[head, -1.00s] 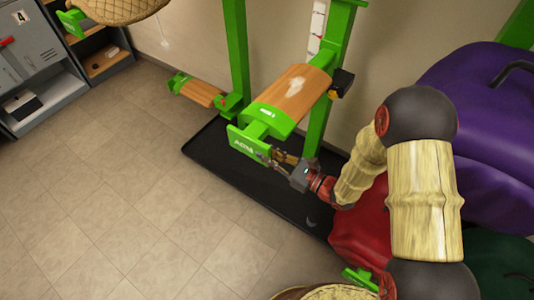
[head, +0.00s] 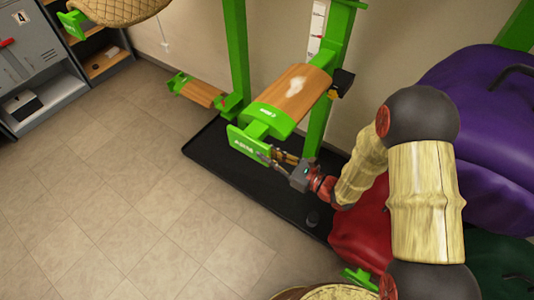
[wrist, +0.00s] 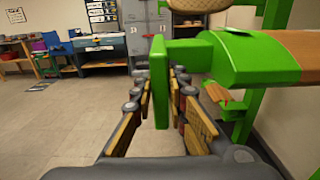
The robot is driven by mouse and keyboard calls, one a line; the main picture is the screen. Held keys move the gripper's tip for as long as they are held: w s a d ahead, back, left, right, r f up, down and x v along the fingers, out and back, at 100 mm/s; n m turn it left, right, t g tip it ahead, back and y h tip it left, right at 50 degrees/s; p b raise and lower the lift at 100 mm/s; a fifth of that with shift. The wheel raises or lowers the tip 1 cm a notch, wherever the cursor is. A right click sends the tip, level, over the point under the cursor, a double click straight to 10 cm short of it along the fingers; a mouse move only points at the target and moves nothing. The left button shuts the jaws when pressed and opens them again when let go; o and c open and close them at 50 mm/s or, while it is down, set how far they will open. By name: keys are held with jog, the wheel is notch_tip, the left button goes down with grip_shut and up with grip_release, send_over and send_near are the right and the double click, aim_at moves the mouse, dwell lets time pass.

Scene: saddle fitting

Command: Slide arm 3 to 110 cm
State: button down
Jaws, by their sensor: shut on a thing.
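The saddle arm in hand has a wooden top and a green frame (head: 270,121) and sits on a green upright post (head: 322,118). Its green end plate (head: 247,147) carries white lettering too blurred to read fully. A black knob (head: 342,82) is at the post beside the arm. My gripper (head: 277,157) is shut on the end plate, at its lower right edge in the head view. In the wrist view my gripper (wrist: 161,92) has a finger on each side of the plate (wrist: 159,80). A white scale strip (head: 318,28) shows on the post above; its numbers are unreadable.
A lower wooden-topped arm (head: 198,92) stands to the left, and a woven saddle (head: 118,12) is above it. A black tray (head: 212,165) lies under the posts. Purple (head: 480,110) and red (head: 360,240) bulky items crowd the right. The tiled floor at left is free.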

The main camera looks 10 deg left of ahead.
notch_tip(320, 180, up, 9)
jog(key=p, duration=0.5)
jog(key=shift+r, duration=0.15)
jog(key=c, duration=1.9)
grip_release()
jog(key=shift+o, duration=0.7)
jog(key=shift+d, duration=0.1)
jog(key=v, duration=1.1)
jog(key=shift+s+d, duration=0.15)
jog(key=shift+d, duration=0.25)
